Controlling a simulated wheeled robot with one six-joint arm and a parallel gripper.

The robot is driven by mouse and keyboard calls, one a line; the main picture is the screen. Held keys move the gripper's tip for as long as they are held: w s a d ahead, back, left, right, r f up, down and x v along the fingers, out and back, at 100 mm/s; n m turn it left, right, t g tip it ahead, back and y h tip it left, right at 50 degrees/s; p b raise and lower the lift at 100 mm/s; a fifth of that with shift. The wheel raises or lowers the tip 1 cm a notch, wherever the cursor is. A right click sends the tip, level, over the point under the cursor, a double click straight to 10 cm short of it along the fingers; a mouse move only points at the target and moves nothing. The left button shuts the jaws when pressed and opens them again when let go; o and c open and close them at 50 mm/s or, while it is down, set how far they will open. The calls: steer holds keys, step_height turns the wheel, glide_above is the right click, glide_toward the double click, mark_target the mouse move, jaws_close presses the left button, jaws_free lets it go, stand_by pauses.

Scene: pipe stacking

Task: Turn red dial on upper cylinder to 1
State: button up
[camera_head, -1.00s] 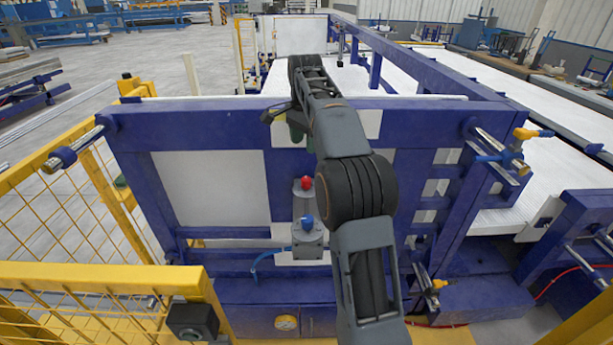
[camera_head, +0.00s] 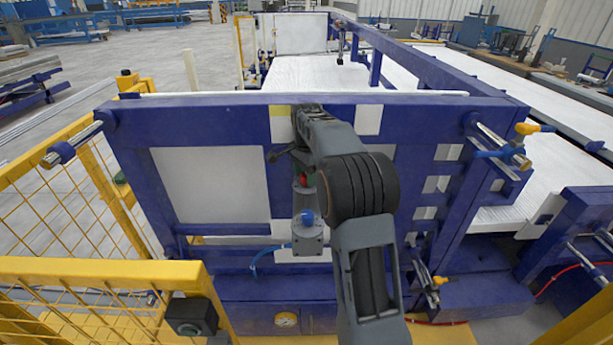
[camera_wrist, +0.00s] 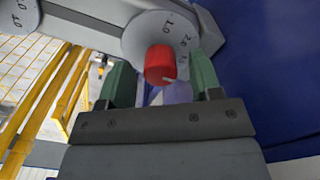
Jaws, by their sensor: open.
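The red dial (camera_wrist: 160,64) sits on a pale round scale plate (camera_wrist: 140,38) with printed numbers in the wrist view; "1.0" and "2.0" show right of the dial. It also shows as a small red spot (camera_head: 304,179) in the head view, on the upper grey cylinder (camera_head: 302,197). My gripper (camera_wrist: 160,85) is open, its green fingers on either side of the dial with gaps between. I cannot tell whether they are level with it in depth. In the head view my gripper is mostly hidden by the arm.
A blue knob (camera_head: 307,217) on a lower grey cylinder (camera_head: 308,240) sits just below the red dial. The blue frame (camera_head: 220,112) surrounds the white panel (camera_head: 210,185). Yellow fencing (camera_head: 100,270) stands at the left.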

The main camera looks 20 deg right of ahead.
steer(key=shift+f, duration=0.45)
steer(key=shift+c, duration=0.4)
steer(key=c, duration=0.9)
steer(key=shift+o, duration=0.2)
